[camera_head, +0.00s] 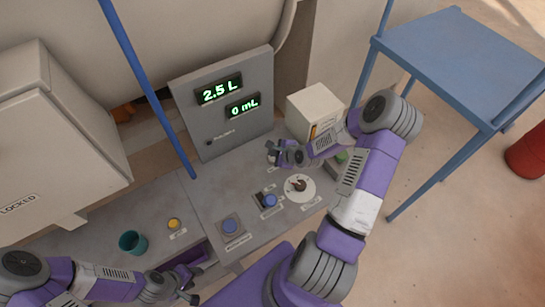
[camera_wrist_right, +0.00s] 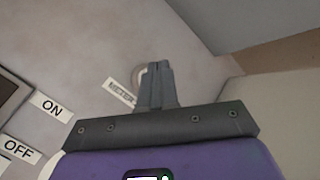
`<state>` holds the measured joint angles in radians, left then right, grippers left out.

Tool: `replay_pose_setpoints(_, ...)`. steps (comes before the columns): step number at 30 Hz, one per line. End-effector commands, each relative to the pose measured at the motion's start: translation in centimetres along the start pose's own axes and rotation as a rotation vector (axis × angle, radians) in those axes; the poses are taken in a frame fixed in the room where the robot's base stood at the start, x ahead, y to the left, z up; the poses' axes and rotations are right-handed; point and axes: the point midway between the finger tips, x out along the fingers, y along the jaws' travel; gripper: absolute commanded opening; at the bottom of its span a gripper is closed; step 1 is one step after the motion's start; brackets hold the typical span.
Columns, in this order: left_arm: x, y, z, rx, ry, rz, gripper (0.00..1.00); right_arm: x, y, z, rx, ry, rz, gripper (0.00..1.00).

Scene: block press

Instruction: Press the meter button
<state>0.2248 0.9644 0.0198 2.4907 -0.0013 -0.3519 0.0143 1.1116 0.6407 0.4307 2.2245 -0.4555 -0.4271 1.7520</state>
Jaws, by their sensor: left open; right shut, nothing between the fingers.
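The METER label (camera_wrist_right: 120,92) lies on the grey panel in the right wrist view. Beside it a pale round rim (camera_wrist_right: 138,76) shows, mostly hidden behind the fingers of my right gripper (camera_wrist_right: 158,68). I cannot tell whether the fingertips touch it. In the head view my right gripper (camera_head: 273,152) is shut and empty, low over the back of the bench below the display box; it hides what is under it. My left gripper (camera_head: 186,288) is open and empty at the bottom, in front of the bench. The display box (camera_head: 226,143) reads 2.5 L above 0 mL.
The bench holds a blue button (camera_head: 230,226), another blue control (camera_head: 269,201), a round white dial (camera_head: 309,190), a yellow button (camera_head: 173,224) and a teal cup (camera_head: 131,242). A pale box (camera_head: 312,104) stands behind my right arm. A blue post (camera_head: 150,90) rises left of the display.

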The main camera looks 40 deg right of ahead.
Motion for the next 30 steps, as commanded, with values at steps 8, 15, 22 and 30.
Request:
replay_pose_setpoints(8,0.0,0.0,0.01,0.0,0.0,0.0,0.43,0.0,0.0,0.0,0.0,0.0,0.0,0.0)
replay_pose_setpoints(15,0.0,0.0,0.0,0.0,0.0,0.0,0.43,0.0,0.0,0.0,0.0,0.0,0.0,0.0)
replay_pose_setpoints(22,0.26,-0.1,-0.01,0.0,0.0,0.0,0.43,0.44,0.34,-0.31,0.001,0.0,0.001,0.0)
replay_pose_setpoints(30,0.32,-0.12,-0.01,0.0,0.0,0.0,0.43,0.61,0.43,-0.43,0.0,0.0,0.0,0.0)
